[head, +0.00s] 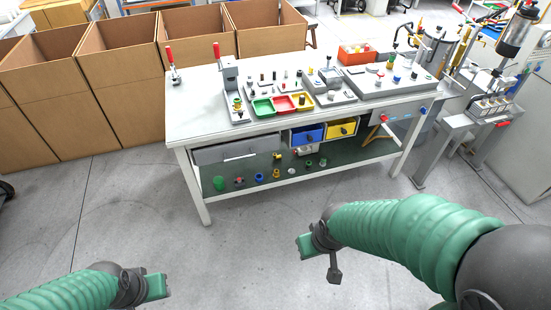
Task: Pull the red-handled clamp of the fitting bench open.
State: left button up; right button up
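The fitting bench (200,108) is a pale table in the middle of the head view. A small clamp with an upright red handle (169,56) stands at its back left corner. A second upright red handle (217,50) shows on a grey fixture (230,75) just right of it. My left gripper (156,287) is low at the left, over the floor in front of the bench. My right gripper (304,246) is over the floor nearer the bench. Both are well apart from the clamp, with nothing visible in them. Their finger gaps cannot be made out.
Open cardboard boxes (120,85) stand behind and left of the bench. Green, red and yellow trays (283,105) and small parts cover the bench middle. Drawers (308,135) and a lower shelf (220,200) sit below. Machines (480,115) stand at right. The front floor is clear.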

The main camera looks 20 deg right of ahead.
aim_at(168, 49)
jog(key=i+j+u, duration=0.7)
jog(key=i+j, duration=0.15)
jog(key=i+j+u, duration=0.35)
jog(key=i, duration=0.2)
jog(key=i+u, duration=0.35)
jog(key=i, duration=0.2)
jog(key=i+l+z, duration=0.1)
jog(key=i+z, duration=0.3)
jog(key=i+j+z, duration=0.1)
jog(key=i+z, duration=0.3)
jog(key=i, duration=0.25)
jog(key=i+j+z, duration=0.25)
jog(key=i+z, duration=0.95)
jog(key=z, duration=0.15)
jog(key=i+j+z, duration=0.25)
jog(key=z, duration=0.2)
jog(key=i+j+z, duration=0.65)
jog(key=j+z, duration=0.3)
jog(key=l, duration=0.1)
